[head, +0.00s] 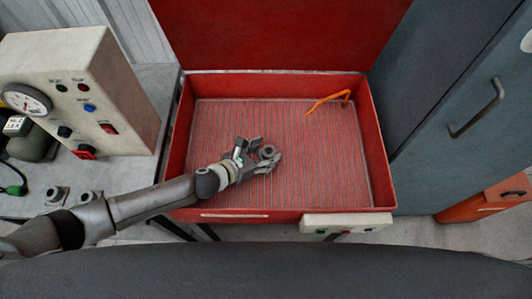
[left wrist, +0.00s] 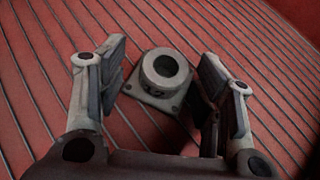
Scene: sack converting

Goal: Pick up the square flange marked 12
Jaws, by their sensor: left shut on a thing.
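A grey square flange (left wrist: 161,78) with a round raised collar shows between the fingers of my left gripper in the left wrist view. There is a dark mark on the collar's near side, too small to read for sure. In the head view the flange (head: 267,152) is at the tips of my left gripper (head: 260,158), over the ribbed floor of the red tray. My left gripper (left wrist: 163,85) is shut on the flange. I cannot tell whether the flange touches the floor. My right gripper is not in view.
The red tray (head: 386,170) has walls all around and a raised red panel behind. An orange bent handle (head: 328,101) is at its back right. Two more grey flanges (head: 54,195) (head: 87,198) sit on the left bench, near a control box (head: 125,85). A grey cabinet stands right.

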